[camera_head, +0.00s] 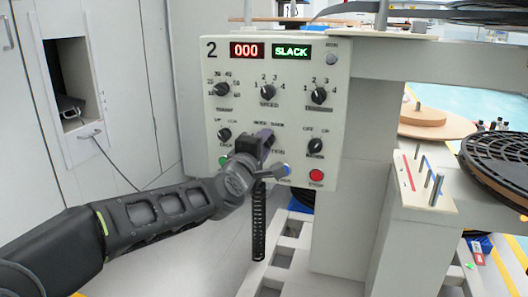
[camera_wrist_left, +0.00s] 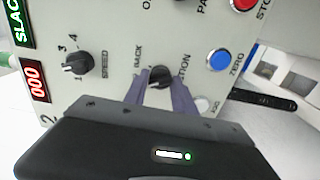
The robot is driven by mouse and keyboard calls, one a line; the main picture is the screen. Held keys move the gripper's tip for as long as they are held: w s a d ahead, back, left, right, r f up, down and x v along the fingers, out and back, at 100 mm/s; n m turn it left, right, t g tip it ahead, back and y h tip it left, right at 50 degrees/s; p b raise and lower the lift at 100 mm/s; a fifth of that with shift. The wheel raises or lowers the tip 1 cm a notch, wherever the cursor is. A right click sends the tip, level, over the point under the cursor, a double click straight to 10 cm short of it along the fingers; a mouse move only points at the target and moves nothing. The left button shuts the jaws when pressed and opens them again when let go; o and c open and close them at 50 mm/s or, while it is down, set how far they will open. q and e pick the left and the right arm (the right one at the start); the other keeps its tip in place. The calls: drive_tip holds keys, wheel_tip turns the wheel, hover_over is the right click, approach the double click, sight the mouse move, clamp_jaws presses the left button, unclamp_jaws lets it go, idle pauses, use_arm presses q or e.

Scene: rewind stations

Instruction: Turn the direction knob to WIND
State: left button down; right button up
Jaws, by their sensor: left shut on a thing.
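The panel (camera_head: 200,110) is cream and stands upright in front of me, with a "2", a red display reading 000 (camera_head: 247,50) and a green display reading SLACK (camera_head: 291,52). The direction knob (camera_wrist_left: 159,76) is small and black, between the labels BACK and the partly covered DIRECTION in the left wrist view. My left gripper (camera_head: 265,139) reaches in from the left and hides this knob in the head view. In the left wrist view its two fingers (camera_wrist_left: 161,88) are on either side of the knob, closed on it. I cannot tell where the knob's pointer points. My right gripper is not in view.
Beside the gripper are a blue ZERO button (camera_wrist_left: 218,59), a red STOP button (camera_head: 316,175) and a green button (camera_head: 224,161). The speed knob (camera_head: 267,92) and other knobs sit above. A black reel (camera_head: 500,160) lies at right.

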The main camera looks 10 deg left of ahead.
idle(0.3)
use_arm(q)
drive_tip(key=c, duration=1.1)
unclamp_jaws()
drive_tip(key=shift+o, duration=0.2)
drive_tip(key=s, duration=0.7)
drive_tip(key=shift+s+a, duration=0.25)
drive_tip(key=shift+s, duration=0.1)
